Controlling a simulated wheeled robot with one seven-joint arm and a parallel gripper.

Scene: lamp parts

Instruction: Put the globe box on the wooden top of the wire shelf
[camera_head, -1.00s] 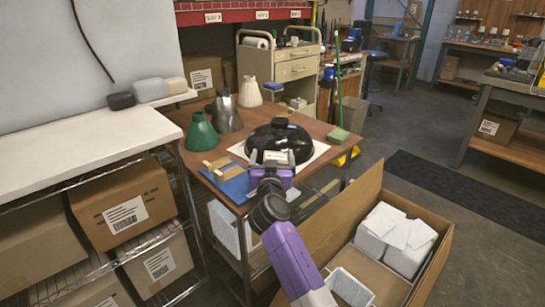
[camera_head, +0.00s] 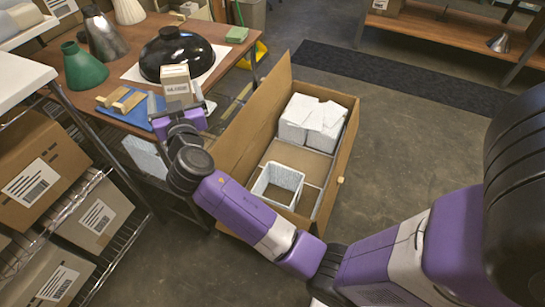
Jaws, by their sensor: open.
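The globe box is a small tan carton (camera_head: 177,84) with a printed label. It appears upright at the front of the wooden top (camera_head: 100,63), before the black dome. Its base is hidden by my gripper, so I cannot tell whether it touches the surface. My gripper (camera_head: 178,100) is open, with one finger at each side of the box. I cannot tell whether either finger touches it.
On the wooden top are a black dome (camera_head: 177,53), a green cone (camera_head: 84,67), a blue mat with wood pieces (camera_head: 122,101) and a green block (camera_head: 237,34). An open carton (camera_head: 347,148) with white packing stands right on the floor. A white-topped rack (camera_head: 15,78) stands left.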

